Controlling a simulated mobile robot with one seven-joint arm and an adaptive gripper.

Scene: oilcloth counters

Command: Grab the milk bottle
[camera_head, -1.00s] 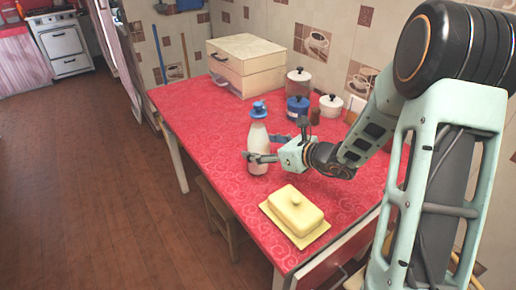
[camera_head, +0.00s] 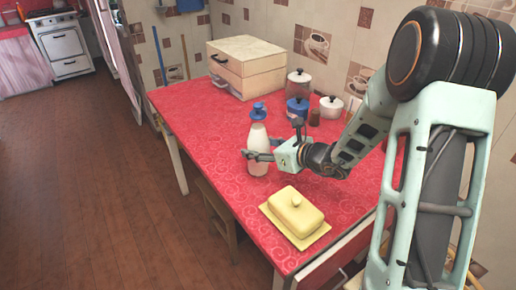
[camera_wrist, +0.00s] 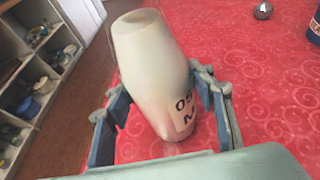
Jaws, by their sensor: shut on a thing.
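A yellow butter dish (camera_head: 296,212) sits near the front edge of the red counter (camera_head: 200,130). Several canisters, one of them blue (camera_head: 297,107), and a cream drawer box (camera_head: 253,65) stand at the back. The counter left of the bottle is clear.

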